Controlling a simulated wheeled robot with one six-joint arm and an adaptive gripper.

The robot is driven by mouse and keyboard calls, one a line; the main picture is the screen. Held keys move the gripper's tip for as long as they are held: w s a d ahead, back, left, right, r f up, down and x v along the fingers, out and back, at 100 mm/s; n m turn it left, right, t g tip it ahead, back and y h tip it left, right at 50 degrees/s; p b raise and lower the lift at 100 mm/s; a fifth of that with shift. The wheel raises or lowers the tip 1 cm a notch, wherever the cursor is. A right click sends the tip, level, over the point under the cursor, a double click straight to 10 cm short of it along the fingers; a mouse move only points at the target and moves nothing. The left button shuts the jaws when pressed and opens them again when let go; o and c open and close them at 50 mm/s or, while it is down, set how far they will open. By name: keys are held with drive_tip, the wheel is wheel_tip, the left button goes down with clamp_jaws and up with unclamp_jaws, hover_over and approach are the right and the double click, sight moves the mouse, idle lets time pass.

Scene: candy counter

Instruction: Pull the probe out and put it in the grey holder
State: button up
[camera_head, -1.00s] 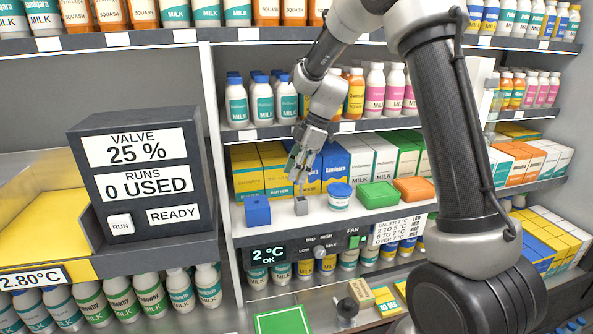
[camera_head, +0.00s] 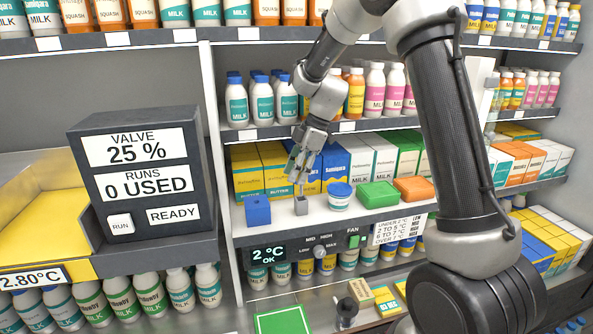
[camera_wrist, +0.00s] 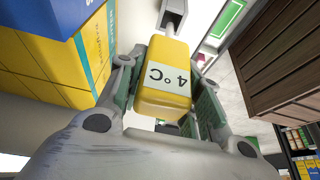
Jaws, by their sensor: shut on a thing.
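My gripper (camera_head: 299,176) hangs over the middle shelf, just above the small grey holder (camera_head: 302,206). In the wrist view it is shut on the yellow probe (camera_wrist: 165,72), which has a white "4°C" label upside down in the picture. The grey holder, with a dark opening, shows beyond the probe at the top of the wrist view (camera_wrist: 174,14). In the head view the fingers mostly hide the probe. I cannot tell whether its lower end is inside the holder or above it.
On the shelf, a blue block (camera_head: 257,211) stands left of the holder and a blue-lidded tub (camera_head: 340,196) close on its right. Green (camera_head: 378,194) and orange (camera_head: 413,189) boxes lie farther right. Butter cartons (camera_head: 277,166) stand close behind my gripper.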

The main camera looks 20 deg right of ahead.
drive_tip(key=shift+f, duration=2.85)
drive_tip(key=o, duration=1.2)
drive_tip(key=v, duration=1.2)
drive_tip(key=shift+r, duration=0.1)
